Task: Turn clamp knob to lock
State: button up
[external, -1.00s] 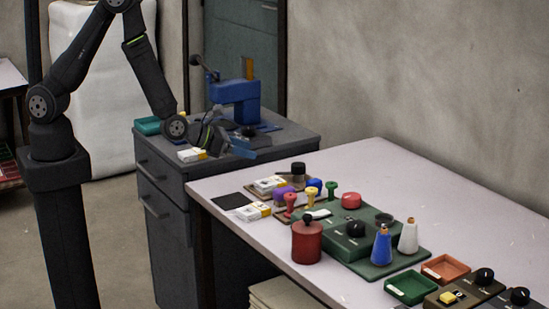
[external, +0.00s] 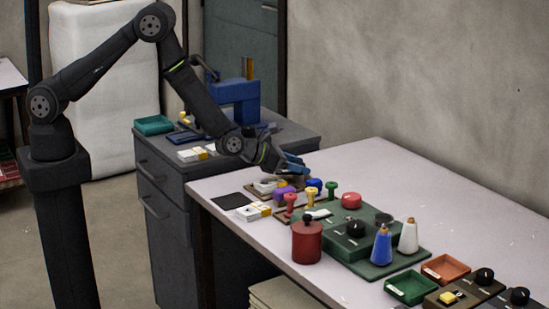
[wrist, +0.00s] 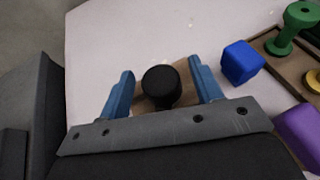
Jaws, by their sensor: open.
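A black round knob (wrist: 161,85) on a brown wooden base (wrist: 182,72) shows in the wrist view. My gripper (wrist: 161,72) is open, with one blue finger on each side of the knob and a gap to each finger. I cannot tell how far down the fingers reach beside it. In the external view my gripper (external: 294,164) is over the far left part of the white table and hides this knob. Another black knob (external: 355,228) stands on a green box on the table.
A blue block (wrist: 242,62), a purple piece (wrist: 300,132) and a green peg (wrist: 295,28) are right of my gripper in the wrist view. A red canister (external: 307,243) and blue bottle (external: 382,246) stand nearer the front. The table's back is clear.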

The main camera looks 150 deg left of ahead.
jog(key=shift+a, duration=0.1)
jog(key=c, duration=1)
jog(key=shift+n+g, duration=0.3)
jog(key=shift+g, duration=0.1)
jog(key=shift+w+n+g+y, duration=0.1)
jog(key=shift+n+g+y, duration=0.2)
jog(key=shift+n+g, duration=2.1)
jog(key=shift+g, duration=0.3)
jog(key=shift+n+g, duration=0.3)
jog(key=shift+g, duration=0.1)
jog(key=o, duration=1)
